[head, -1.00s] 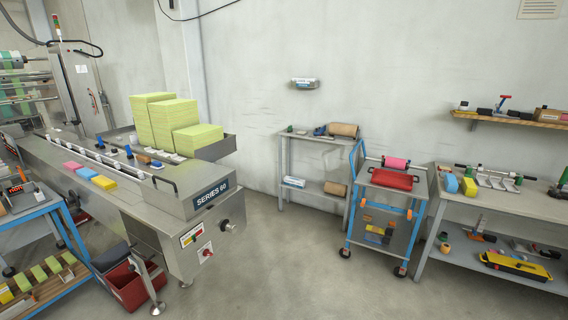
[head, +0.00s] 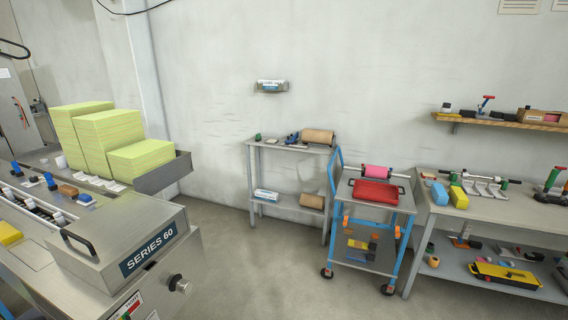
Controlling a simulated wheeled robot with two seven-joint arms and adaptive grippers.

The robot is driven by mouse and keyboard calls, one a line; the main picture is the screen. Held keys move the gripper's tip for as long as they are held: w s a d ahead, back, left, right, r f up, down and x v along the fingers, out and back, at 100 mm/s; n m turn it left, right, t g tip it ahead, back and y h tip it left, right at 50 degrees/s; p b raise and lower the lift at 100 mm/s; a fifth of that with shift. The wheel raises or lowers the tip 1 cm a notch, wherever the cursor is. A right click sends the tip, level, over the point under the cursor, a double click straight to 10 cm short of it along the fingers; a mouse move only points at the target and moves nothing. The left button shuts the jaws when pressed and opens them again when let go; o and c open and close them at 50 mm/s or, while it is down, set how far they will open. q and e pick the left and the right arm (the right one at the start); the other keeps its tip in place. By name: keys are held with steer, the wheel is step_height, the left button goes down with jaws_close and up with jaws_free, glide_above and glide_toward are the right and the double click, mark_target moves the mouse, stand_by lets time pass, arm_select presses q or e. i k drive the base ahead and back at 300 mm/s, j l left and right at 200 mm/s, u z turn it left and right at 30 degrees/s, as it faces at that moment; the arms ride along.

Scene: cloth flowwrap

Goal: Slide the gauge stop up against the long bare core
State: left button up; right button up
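I cannot surely pick out the gauge stop or the long bare core at this distance. A small grey table (head: 290,146) by the back wall carries a brown roll (head: 318,136), a small blue tool (head: 292,138) and a small green item (head: 258,137). On the right bench a long rod with green ends (head: 480,176) lies across a grey metal holder (head: 487,189). Neither of my grippers shows in the head view.
The steel machine marked SERIES 60 (head: 150,250) fills the lower left, with yellow-green stacks (head: 78,130) behind. A blue-framed trolley (head: 372,228) with a red tray (head: 376,192) and pink roll (head: 377,171) stands left of the right bench (head: 425,212). Grey floor (head: 265,270) is open between.

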mark_target(289, 140)
steer(key=i+z, duration=0.3)
steer(key=i, duration=0.5)
steer(key=i+z, duration=0.15)
steer(key=i, duration=0.65)
steer(key=i+j, duration=0.15)
steer(key=i, duration=0.25)
steer(key=i+j, duration=0.15)
steer(key=i, duration=0.25)
steer(key=i+j, duration=0.2)
steer(key=i+j+z, duration=0.15)
steer(key=j, duration=0.2)
steer(key=i+j, duration=0.2)
steer(key=j, duration=0.15)
steer(key=l+z, duration=0.05)
